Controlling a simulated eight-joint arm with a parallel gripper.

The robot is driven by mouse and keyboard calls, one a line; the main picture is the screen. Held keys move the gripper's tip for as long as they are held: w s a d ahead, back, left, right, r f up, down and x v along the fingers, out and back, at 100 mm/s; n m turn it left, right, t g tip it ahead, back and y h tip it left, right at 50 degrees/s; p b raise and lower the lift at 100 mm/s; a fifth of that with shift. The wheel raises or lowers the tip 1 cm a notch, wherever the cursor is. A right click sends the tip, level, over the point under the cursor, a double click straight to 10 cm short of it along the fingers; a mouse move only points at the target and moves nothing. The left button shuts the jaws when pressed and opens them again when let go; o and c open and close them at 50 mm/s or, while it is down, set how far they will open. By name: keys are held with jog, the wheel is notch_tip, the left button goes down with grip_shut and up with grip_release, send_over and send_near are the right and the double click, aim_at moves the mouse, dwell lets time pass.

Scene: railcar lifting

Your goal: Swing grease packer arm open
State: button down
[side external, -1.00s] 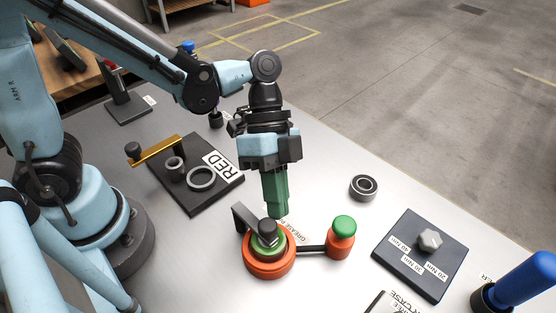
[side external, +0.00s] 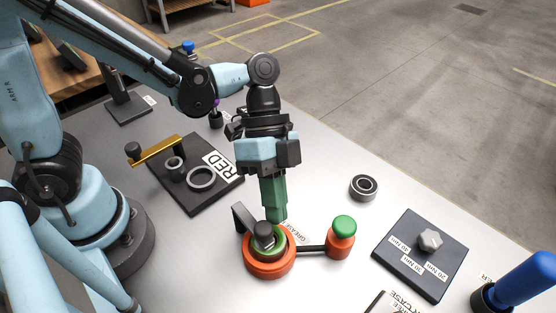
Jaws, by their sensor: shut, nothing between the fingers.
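The grease packer stands on the table with a round orange base (side external: 268,262) and a green inner ring. Its dark arm (side external: 243,220) rises at the left of the base and reaches over it to a black knob (side external: 264,234) above the ring. A dark hose joins the base to an orange canister (side external: 341,240) with a green top. My gripper (side external: 275,217) points down with green fingers shut and empty. The fingertips are just behind and right of the black knob; whether they touch it cannot be told.
A black plate (side external: 196,175) with rings and a RED label lies at the left. A loose bearing (side external: 363,187) lies right of my gripper. A dark torque plate (side external: 420,255) and a blue-handled tool (side external: 525,280) are at the right. The table between is clear.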

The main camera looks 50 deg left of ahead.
aim_at(261, 229)
jog(key=shift+s+d, duration=0.3)
jog(key=shift+s, duration=1.5)
jog(key=shift+s+a, duration=0.15)
jog(key=shift+s, duration=0.35)
jog(key=shift+s+a, duration=0.15)
jog(key=shift+s, duration=0.35)
jog(key=shift+s+a+m+g+y, duration=0.55)
jog(key=shift+s+a+m, duration=0.2)
jog(key=shift+m, duration=0.4)
jog(key=shift+s+a+m+g+y, duration=0.55)
jog(key=shift+s+m, duration=0.25)
jog(key=shift+m, duration=0.35)
jog(key=shift+a, duration=0.1)
